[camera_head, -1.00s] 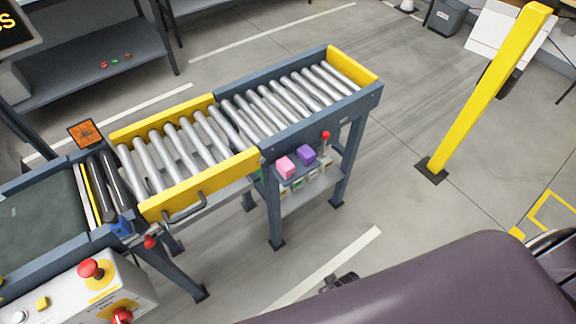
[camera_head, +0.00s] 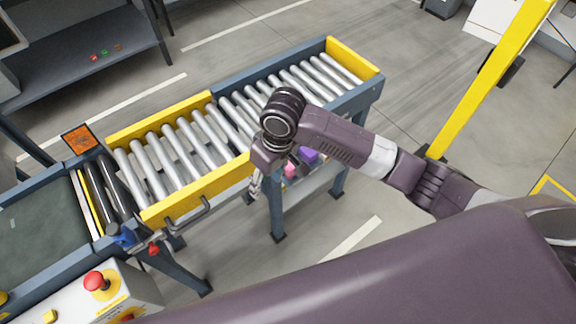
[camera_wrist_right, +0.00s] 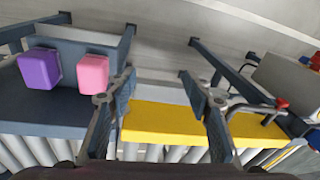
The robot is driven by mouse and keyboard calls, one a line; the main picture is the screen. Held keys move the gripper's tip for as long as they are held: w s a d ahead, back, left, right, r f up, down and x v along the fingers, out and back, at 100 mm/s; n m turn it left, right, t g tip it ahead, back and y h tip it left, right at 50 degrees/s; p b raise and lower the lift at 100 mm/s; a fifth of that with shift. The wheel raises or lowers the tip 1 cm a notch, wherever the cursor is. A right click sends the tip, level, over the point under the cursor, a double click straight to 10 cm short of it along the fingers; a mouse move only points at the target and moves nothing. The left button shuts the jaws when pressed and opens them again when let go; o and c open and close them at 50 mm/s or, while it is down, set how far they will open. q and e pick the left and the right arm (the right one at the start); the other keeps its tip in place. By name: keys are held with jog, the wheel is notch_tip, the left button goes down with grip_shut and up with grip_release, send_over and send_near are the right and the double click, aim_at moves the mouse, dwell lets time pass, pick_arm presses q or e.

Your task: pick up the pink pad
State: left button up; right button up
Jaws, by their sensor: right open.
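The pink pad (camera_wrist_right: 93,74) is a small rounded block on the side of the conveyor frame in the right wrist view, next to the purple pad (camera_wrist_right: 40,69). In the head view only a bit of the pink pad (camera_head: 290,170) shows behind my right arm, with the purple pad (camera_head: 309,154) beside it. My right gripper (camera_wrist_right: 163,92) is open and empty, its fingers spread over the yellow side rail. The pink pad lies to the left of its left finger in the wrist view, apart from it. My left gripper is not in view.
The roller conveyor (camera_head: 176,157) with yellow rails crosses the middle. A yellow post (camera_head: 490,85) stands at the right. A control box with a red button (camera_head: 96,281) is at the lower left. Open floor lies in front of the conveyor.

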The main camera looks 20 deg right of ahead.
notch_tip(320, 180, up, 4)
jog(key=m+h, duration=0.2)
send_over(288, 163)
jog(key=shift+a+f+g, duration=0.15)
jog(key=shift+a+g, duration=0.05)
jog(key=shift+g, duration=0.1)
jog(key=f, duration=0.7)
jog(key=shift+d+f+p, duration=0.2)
jog(key=shift+f+p, duration=0.05)
jog(key=shift+p, duration=0.15)
jog(key=shift+c, duration=0.2)
jog(key=c, duration=1.1)
notch_tip(288, 163, up, 20)
jog(key=shift+r+b, duration=0.1)
jog(key=shift+b, duration=0.25)
